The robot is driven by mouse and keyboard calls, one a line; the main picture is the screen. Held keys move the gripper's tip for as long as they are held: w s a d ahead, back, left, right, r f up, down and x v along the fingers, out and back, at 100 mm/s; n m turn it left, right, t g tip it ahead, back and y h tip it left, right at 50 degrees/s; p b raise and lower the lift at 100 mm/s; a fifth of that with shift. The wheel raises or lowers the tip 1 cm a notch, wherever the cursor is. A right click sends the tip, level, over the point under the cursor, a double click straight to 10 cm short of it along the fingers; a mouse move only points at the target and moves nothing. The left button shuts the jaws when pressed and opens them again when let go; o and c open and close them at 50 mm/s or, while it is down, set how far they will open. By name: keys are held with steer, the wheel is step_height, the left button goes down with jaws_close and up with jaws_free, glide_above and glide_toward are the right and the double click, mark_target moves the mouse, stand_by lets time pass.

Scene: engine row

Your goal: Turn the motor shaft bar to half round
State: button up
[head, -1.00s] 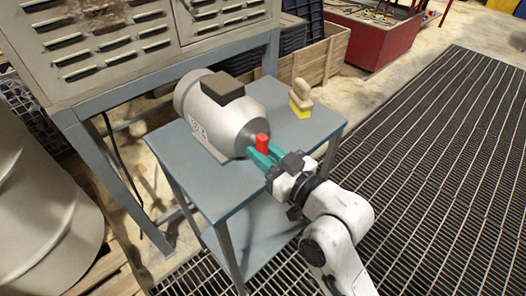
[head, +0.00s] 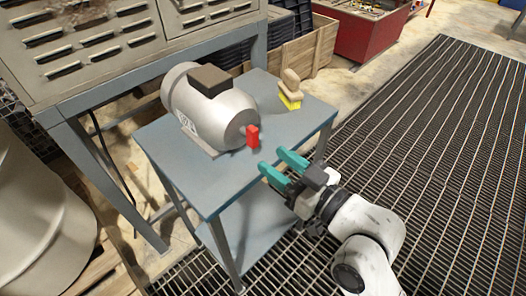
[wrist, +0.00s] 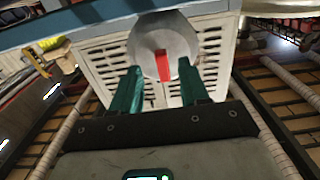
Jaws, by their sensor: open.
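The grey motor (head: 206,106) with a dark box on top lies on the small blue-grey table. Its red shaft bar (head: 253,136) stands out from the end face and looks close to upright in the head view. In the wrist view the red bar (wrist: 162,66) appears in front of the round motor face (wrist: 165,42), between the two teal fingers and beyond their tips. My gripper (head: 277,163) is open and empty, apart from the bar, just off the table's near right edge. It also shows in the wrist view (wrist: 164,82).
A wooden-handled brush with yellow bristles (head: 290,90) stands on the table (head: 190,172) behind the motor. A louvred cabinet (head: 90,50) rises at the back left. Dark floor grating (head: 430,140) lies clear on the right.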

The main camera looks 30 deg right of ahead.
steer(key=shift+v, duration=1.8)
steer(key=s+d+f+m+g+h+p, duration=0.15)
steer(key=s+f+g+p, duration=0.3)
steer(key=f+g, duration=0.5)
steer(key=s+d+f+m+g+h+p, duration=0.2)
steer(key=s+f+g, duration=0.5)
steer(key=s, duration=0.6)
steer(key=shift+d+h+p, duration=0.65)
steer(key=shift+d+p, duration=0.05)
steer(key=shift+d, duration=0.2)
